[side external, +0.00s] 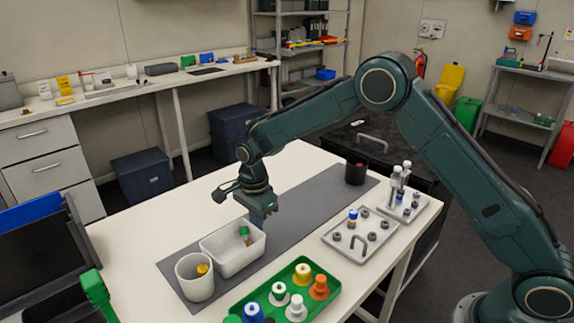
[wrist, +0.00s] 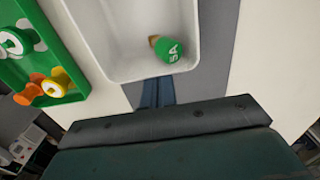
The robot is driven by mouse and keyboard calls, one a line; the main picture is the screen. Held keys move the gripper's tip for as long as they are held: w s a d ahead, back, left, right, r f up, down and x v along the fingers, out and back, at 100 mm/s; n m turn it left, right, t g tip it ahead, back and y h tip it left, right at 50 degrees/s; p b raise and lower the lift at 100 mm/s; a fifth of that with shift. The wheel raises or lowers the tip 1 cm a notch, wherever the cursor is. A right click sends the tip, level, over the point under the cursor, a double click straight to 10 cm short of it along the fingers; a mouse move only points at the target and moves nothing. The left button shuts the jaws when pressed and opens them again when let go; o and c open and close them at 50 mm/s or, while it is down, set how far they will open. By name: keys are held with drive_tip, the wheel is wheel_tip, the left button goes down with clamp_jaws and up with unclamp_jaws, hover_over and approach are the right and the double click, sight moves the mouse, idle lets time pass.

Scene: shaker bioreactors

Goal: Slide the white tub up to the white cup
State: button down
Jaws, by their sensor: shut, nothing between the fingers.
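The white tub (side external: 231,262) is a rectangular open box on the grey mat, with a small green-capped bottle (side external: 244,231) lying in it. The white cup (side external: 194,284) stands at the tub's left end, very close to it; I cannot tell whether they touch. A yellow-topped item (side external: 202,269) is inside the cup. My gripper (side external: 262,219) is shut and empty, low at the tub's far right end. In the wrist view, the closed fingers (wrist: 156,92) are at the tub's near wall (wrist: 150,74); contact is unclear. The cup is not visible in the wrist view.
A green tray (side external: 263,293) with several coloured-top bottles stands in front of the tub. A grey rack (side external: 345,244) with a handle and another rack (side external: 421,203) are to the right. A black cup (side external: 355,172) stands at the mat's far end. The mat between is clear.

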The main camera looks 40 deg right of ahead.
drive_tip(key=shift+d, duration=0.1)
drive_tip(key=shift+d, duration=0.55)
drive_tip(key=d, duration=0.3)
drive_tip(key=shift+w+r, duration=0.1)
drive_tip(key=shift+r, duration=0.05)
drive_tip(key=s+d+r+n+t, duration=0.15)
drive_tip(key=s+r, duration=0.25)
drive_tip(key=r, duration=0.6)
drive_tip(key=s+d+r+n, duration=0.1)
drive_tip(key=s+r+n, duration=0.25)
drive_tip(key=r, duration=0.65)
drive_tip(key=s+d+r+n+t, duration=0.1)
drive_tip(key=s+n, duration=0.5)
drive_tip(key=s, duration=0.8)
drive_tip(key=s+d+r+n+t, duration=0.2)
drive_tip(key=s+n, duration=0.4)
drive_tip(key=s, duration=0.8)
drive_tip(key=shift+d+n+t, duration=0.3)
drive_tip(key=shift+d+t, duration=0.25)
drive_tip(key=shift+d, duration=0.05)
